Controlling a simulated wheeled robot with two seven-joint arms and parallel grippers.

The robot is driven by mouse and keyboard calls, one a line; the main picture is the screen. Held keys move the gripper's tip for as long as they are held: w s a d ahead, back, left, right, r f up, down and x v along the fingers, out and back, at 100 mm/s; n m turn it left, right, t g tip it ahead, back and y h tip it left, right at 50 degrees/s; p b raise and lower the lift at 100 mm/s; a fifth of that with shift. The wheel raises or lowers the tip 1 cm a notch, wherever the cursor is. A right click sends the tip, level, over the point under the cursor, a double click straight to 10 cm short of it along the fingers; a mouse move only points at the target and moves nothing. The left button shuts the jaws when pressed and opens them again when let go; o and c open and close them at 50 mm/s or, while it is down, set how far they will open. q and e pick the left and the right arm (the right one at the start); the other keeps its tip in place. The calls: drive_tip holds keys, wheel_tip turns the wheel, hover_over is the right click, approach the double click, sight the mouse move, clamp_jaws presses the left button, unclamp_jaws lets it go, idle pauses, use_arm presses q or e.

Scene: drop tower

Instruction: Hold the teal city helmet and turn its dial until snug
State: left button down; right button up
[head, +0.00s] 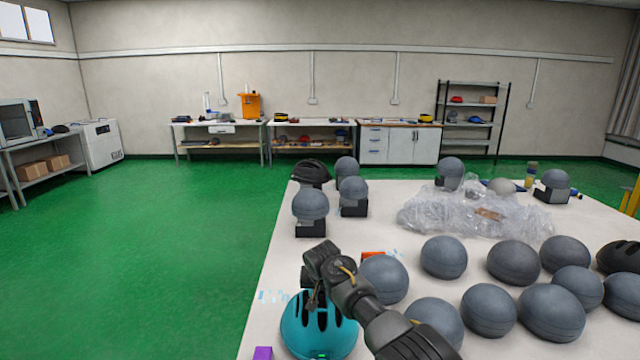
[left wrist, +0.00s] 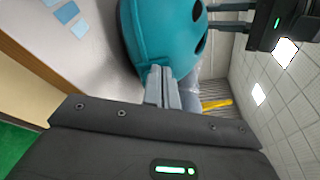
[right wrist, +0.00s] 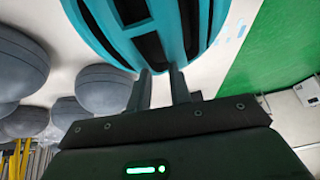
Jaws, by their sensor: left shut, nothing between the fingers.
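The teal city helmet (head: 318,330), with dark vents, is at the near left edge of the table. My right gripper (head: 318,290) is over its top; in the right wrist view the fingers (right wrist: 161,72) stand a little apart, on either side of a teal rib of the helmet (right wrist: 168,30). My left gripper (left wrist: 160,72) is shut and empty, its tips at the lower rim of the helmet (left wrist: 155,30); I cannot tell whether they touch. The dial cannot be made out; the helmet's rim and the fingers hide that area.
Several grey headforms (head: 443,257) crowd the table's right side. More stand on dark bases (head: 310,205) farther back, near a black helmet (head: 311,172) and clear plastic wrap (head: 460,215). Green floor (head: 170,260) lies open left.

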use_arm(q)
drive_tip(key=shift+r, duration=0.2)
idle(0.5)
drive_tip(key=shift+a+r, duration=0.15)
drive_tip(key=s, duration=0.6)
drive_tip(key=shift+a, duration=0.1)
drive_tip(key=shift+n+y, duration=0.3)
drive_tip(key=shift+y, duration=0.3)
drive_tip(key=shift+w+a+f, duration=0.1)
drive_tip(key=shift+w+f, duration=0.25)
drive_tip(key=shift+w, duration=0.6)
drive_tip(key=shift+w+a+f, duration=0.1)
drive_tip(key=shift+w+f, duration=0.2)
drive_tip(key=shift+w, duration=0.7)
drive_tip(key=shift+w+f, duration=0.35)
drive_tip(key=shift+w, duration=0.6)
drive_tip(key=shift+d, duration=0.7)
drive_tip(key=shift+d+r, duration=0.4)
drive_tip(key=shift+r, duration=0.35)
drive_tip(key=shift+a+r, duration=0.1)
drive_tip(key=shift+a, duration=0.05)
